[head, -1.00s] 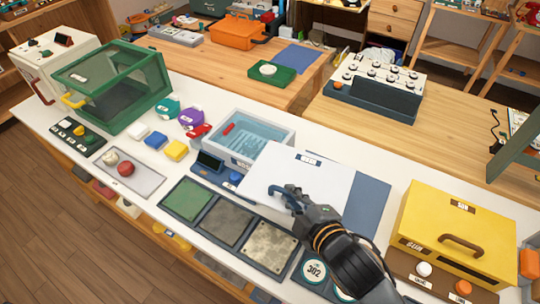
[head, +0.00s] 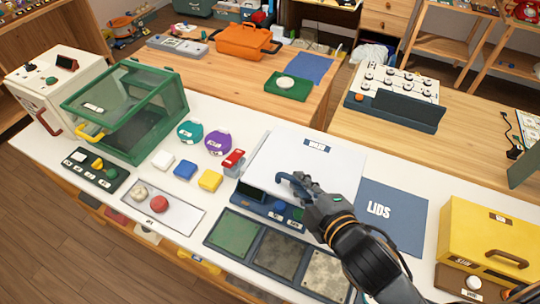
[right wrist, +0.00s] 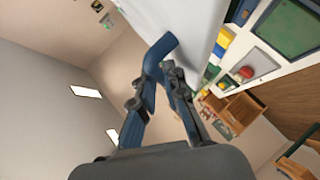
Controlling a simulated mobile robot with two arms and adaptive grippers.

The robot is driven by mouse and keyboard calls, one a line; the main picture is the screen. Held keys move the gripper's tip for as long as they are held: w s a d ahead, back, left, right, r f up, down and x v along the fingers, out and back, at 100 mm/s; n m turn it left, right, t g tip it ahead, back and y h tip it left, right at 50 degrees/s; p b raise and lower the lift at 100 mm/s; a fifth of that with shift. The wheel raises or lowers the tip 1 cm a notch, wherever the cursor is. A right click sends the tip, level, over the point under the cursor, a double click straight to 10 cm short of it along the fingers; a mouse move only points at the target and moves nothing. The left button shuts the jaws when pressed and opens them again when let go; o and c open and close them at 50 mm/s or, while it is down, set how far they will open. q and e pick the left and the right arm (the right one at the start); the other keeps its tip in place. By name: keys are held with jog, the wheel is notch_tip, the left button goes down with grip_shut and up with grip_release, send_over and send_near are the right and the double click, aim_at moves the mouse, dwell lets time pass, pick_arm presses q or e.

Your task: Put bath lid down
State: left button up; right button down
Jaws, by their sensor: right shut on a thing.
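The bath lid (head: 320,170) is a flat white panel with a blue label and a blue handle. My right gripper (head: 300,187) is shut on the handle (head: 284,180) at the lid's front. In the right wrist view the blue handle (right wrist: 160,52) sits between the fingers, below the pale lid (right wrist: 190,25). The lid lies over the place of the bath and hides it; I cannot tell whether it touches the rim. The bath's blue control panel (head: 268,208) shows in front. The blue LIDS mat (head: 392,215) is bare to the right. My left gripper is not in view.
Left of the lid are a red switch (head: 233,159), a purple disc (head: 218,143) and a yellow block (head: 210,180). Green, grey and speckled panels (head: 275,255) lie in front. A yellow box (head: 490,240) stands at the right, and a green glass case (head: 130,110) at the left.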

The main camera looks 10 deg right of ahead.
aim_at(289, 161)
jog(key=w+f+b, duration=0.1)
jog(key=w+b, duration=0.1)
jog(key=w+f+b, duration=0.1)
jog(key=w+b, duration=0.1)
jog(key=b, duration=0.1)
jog(key=shift+w+f, duration=0.15)
jog(key=shift+f, duration=0.05)
jog(key=x, duration=0.1)
jog(key=p+x, duration=0.1)
jog(key=x, duration=0.2)
jog(key=shift+w+d+r+p, duration=0.2)
jog(key=shift+d+r+p, duration=0.05)
jog(key=shift+p, duration=0.1)
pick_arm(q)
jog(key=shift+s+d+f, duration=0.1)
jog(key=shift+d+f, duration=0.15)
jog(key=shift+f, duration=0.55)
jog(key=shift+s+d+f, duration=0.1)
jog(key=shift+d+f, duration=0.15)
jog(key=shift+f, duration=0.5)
pick_arm(e)
jog(key=w+f, duration=0.5)
jog(key=f, duration=0.4)
jog(key=shift+w+a+f, duration=0.25)
jog(key=shift+f, duration=0.2)
jog(key=c, duration=1.4)
grip_release()
